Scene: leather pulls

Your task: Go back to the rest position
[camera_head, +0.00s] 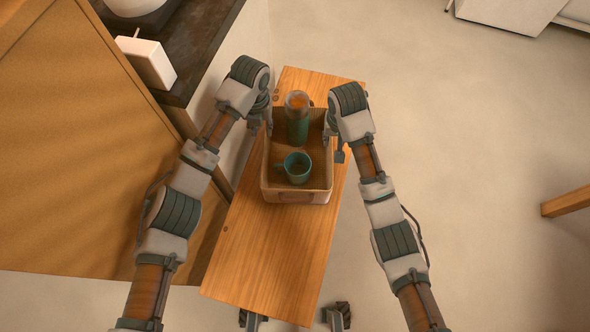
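A light brown basket (294,196) stands on a narrow wooden table (262,245). A teal mug (297,168) and a teal container with an orange top (298,118) are inside the basket, the mug nearer to me. My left gripper (267,122) is at the basket's far left side, close to its rim. My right gripper (335,145) is at the basket's right side, also close to its rim. The arm links partly hide both grippers. I cannot tell whether their fingers touch the basket.
A large wooden panel or cabinet (80,150) fills the left side. A dark counter (195,40) with a white box (147,62) is at the upper left. The floor (480,130) to the right is mostly clear, with a wooden piece (566,202) at the right edge.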

